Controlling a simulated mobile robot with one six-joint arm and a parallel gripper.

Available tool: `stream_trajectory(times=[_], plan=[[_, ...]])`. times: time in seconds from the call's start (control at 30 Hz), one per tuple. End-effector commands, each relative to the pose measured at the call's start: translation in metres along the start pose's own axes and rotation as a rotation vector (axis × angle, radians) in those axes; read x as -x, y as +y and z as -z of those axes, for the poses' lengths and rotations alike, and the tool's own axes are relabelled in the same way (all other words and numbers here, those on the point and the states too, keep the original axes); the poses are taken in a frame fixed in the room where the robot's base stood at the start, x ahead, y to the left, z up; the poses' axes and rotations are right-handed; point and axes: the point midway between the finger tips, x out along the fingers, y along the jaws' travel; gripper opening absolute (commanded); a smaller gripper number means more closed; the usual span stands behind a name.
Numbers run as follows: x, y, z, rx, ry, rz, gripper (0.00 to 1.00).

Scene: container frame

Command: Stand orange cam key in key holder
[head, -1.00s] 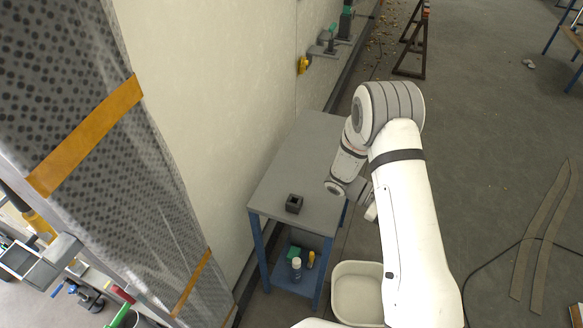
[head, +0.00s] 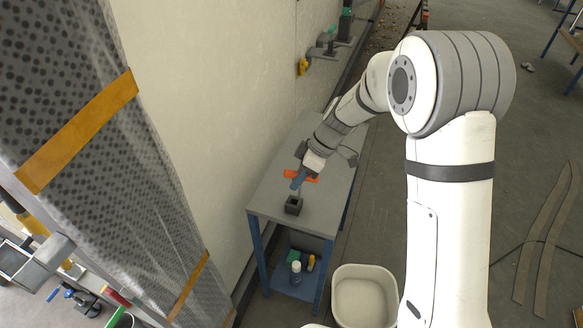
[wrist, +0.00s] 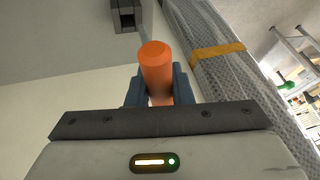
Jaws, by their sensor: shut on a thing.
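The orange cam key (head: 291,174) is held in my gripper (head: 299,180) above the grey table, just behind the key holder in the head view. In the wrist view the key (wrist: 155,66) is a thick orange rod between the two blue fingers of my gripper (wrist: 158,88). The key holder (head: 293,205) is a small dark square block with an opening on top, near the table's front edge. It also shows at the top of the wrist view (wrist: 127,17), apart from the key. Part of the key is hidden by the fingers.
The grey table (head: 262,196) has blue legs and stands against a pale wall (head: 225,120). A lower shelf carries a bottle (head: 295,272) and a green item (head: 293,256). A white bin (head: 362,296) stands at its right. The tabletop around the holder is clear.

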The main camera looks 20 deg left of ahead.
Motion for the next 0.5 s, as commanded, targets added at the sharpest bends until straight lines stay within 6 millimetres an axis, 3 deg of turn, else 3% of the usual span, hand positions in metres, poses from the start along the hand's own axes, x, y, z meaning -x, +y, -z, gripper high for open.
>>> stream_trajectory(times=[0.1,0.2,0.5], plan=[[0.008,0.006,0.020,-0.084,-0.007,-0.051,0.00],[0.011,0.009,0.028,-0.125,-0.013,-0.070,0.00],[0.013,0.010,0.031,-0.147,-0.015,-0.078,0.00]])
